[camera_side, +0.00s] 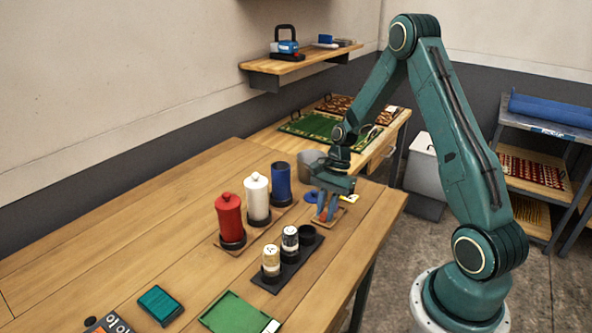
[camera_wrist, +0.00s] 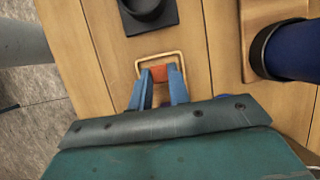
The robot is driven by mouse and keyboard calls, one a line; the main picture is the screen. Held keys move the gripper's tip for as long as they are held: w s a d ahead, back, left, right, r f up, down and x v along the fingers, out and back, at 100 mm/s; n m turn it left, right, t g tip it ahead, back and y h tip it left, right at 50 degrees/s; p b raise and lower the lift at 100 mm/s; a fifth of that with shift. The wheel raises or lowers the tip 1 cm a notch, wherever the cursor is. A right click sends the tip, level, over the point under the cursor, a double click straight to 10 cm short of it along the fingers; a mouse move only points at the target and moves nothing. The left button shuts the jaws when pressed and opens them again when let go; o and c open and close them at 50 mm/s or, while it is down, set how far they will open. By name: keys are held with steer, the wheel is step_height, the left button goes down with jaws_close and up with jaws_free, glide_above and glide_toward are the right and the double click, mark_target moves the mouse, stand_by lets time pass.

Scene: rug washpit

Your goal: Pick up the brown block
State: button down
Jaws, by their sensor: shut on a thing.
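The brown block (camera_wrist: 167,71) looks reddish-brown and shows between the blue fingers of my gripper (camera_wrist: 161,76) in the wrist view. The fingers are shut on it and hide part of it. A tan outlined square (camera_wrist: 138,66) frames the block and fingertips on the wooden table. In the side view my gripper (camera_side: 327,214) points down at the table's right part, and only a little of the block shows between the fingers. I cannot tell whether the block is touching the table.
A black tray (camera_side: 262,282) with two shakers and an empty black cup (camera_side: 306,234) stands close by. Red (camera_side: 229,216), white (camera_side: 257,196) and blue (camera_side: 281,182) canisters stand behind. A grey bucket (camera_side: 308,160) is behind my gripper.

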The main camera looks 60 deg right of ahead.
mark_target(326, 213)
steer(key=shift+r, duration=0.1)
step_height(326, 213, up, 20)
stand_by(0.8)
steer(key=shift+w, duration=0.15)
stand_by(0.4)
